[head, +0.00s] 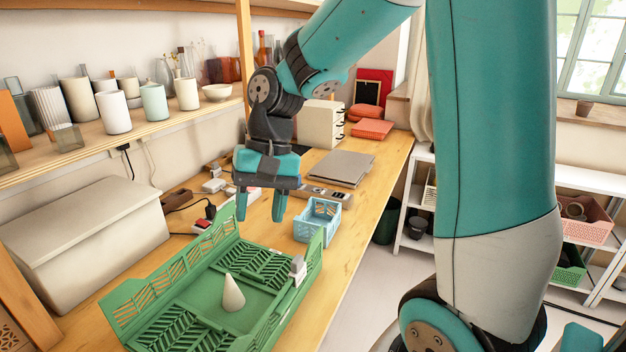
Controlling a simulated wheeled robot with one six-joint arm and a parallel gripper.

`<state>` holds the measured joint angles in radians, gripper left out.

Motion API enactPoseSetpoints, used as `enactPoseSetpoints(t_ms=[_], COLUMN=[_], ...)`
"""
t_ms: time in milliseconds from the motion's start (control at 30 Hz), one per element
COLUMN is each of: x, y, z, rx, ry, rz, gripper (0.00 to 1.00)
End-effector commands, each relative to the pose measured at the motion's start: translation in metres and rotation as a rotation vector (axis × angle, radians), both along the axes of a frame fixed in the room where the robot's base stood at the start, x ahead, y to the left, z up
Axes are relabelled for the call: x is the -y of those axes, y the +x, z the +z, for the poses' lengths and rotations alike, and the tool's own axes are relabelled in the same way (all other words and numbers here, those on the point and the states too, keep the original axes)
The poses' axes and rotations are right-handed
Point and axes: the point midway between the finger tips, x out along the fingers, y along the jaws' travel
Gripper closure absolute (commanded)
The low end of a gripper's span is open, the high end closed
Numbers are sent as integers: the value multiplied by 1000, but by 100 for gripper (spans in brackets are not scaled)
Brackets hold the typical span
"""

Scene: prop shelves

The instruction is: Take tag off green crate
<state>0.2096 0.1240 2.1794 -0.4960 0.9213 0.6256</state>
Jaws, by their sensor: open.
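The green crate (178,318) stands on the wooden table in the lower left, with slatted walls and an open top. A pale cone (233,293) stands upright inside the crate. My gripper (260,207) points down above the table, behind the crate's far end. Its two teal fingers are apart with nothing between them. It is apart from the tag, which lies nearer the camera and to the right.
A small light blue basket (317,220) stands just behind the crate on the right. A large beige box (85,240) stands to the left. Cables and small devices lie behind my gripper. A shelf of cups (114,112) runs above. The table's right strip is clear.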

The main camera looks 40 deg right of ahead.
Motion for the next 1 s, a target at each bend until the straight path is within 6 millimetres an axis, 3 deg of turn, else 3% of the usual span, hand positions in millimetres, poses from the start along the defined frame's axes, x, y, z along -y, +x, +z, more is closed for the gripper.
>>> enactPoseSetpoints(t_ms=[33,133,200,333,567,1000], x=[36,89,117,144,138,104], y=[17,33,37,39,36,23], z=[-6,-19,-26,-36,-62,-146], rx=[-71,-187,-245,-305,-319,-320], ry=[-6,-17,-22,-27,-28,-29], rz=[-169,-432,-565,-698,-721,-716], gripper=[50,50,50,50,50,50])
